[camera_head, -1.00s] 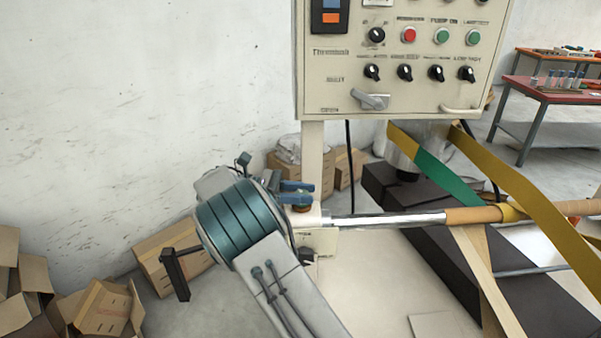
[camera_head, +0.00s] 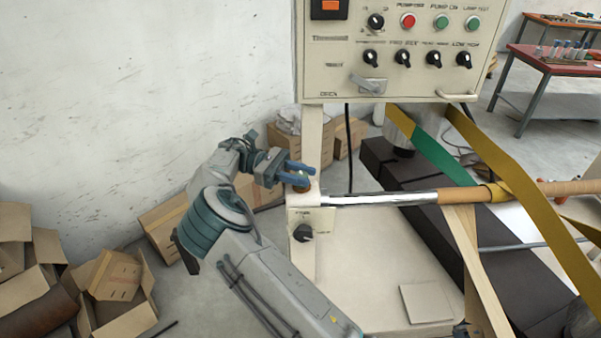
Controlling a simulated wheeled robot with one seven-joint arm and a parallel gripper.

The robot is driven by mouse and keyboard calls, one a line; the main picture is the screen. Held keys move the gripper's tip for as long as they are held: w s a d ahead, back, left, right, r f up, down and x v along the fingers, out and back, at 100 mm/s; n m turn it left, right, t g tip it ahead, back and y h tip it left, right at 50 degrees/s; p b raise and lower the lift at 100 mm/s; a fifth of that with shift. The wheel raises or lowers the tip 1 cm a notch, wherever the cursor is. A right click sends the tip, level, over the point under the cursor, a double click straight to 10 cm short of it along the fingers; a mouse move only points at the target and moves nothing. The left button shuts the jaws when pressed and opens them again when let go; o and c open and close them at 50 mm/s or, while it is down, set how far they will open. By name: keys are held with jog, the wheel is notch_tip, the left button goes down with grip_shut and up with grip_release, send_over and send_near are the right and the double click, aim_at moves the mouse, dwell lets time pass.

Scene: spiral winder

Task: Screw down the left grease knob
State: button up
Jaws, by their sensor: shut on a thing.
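The left grease knob (camera_head: 301,188) is a small brass-coloured piece on top of the cream bearing block (camera_head: 312,199), at the left end of the shiny shaft. My gripper (camera_head: 303,174) reaches in from the left with its blue fingers at the top of the block. It is shut on the grease knob, whose upper part is mostly hidden by the fingers. The exact contact is too small to see.
A black rotary switch (camera_head: 303,233) sits on the block's front. The control panel (camera_head: 395,60) hangs above and behind my gripper. The metal shaft (camera_head: 380,198) runs right to a cardboard core (camera_head: 465,194) with yellow strips. Cardboard boxes (camera_head: 118,275) lie at the lower left.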

aim_at(305, 175)
jog(key=shift+f, duration=0.2)
jog(key=o, duration=1)
jog(key=shift+d, duration=0.1)
jog(key=shift+c, duration=0.2)
jog(key=shift+r, duration=0.1)
jog(key=shift+r, duration=0.1)
jog(key=shift+r, duration=0.3)
jog(key=r, duration=0.1)
jog(key=r+b, duration=0.1)
jog(key=r, duration=0.1)
jog(key=shift+s+d+r, duration=0.2)
jog(key=shift+d+r, duration=0.1)
jog(key=shift+d, duration=0.05)
jog(key=s+d+r+b, duration=0.3)
jog(key=d+r, duration=0.3)
jog(key=d, duration=0.4)
jog(key=shift+s+d+r, duration=0.15)
jog(key=shift+s+r, duration=0.15)
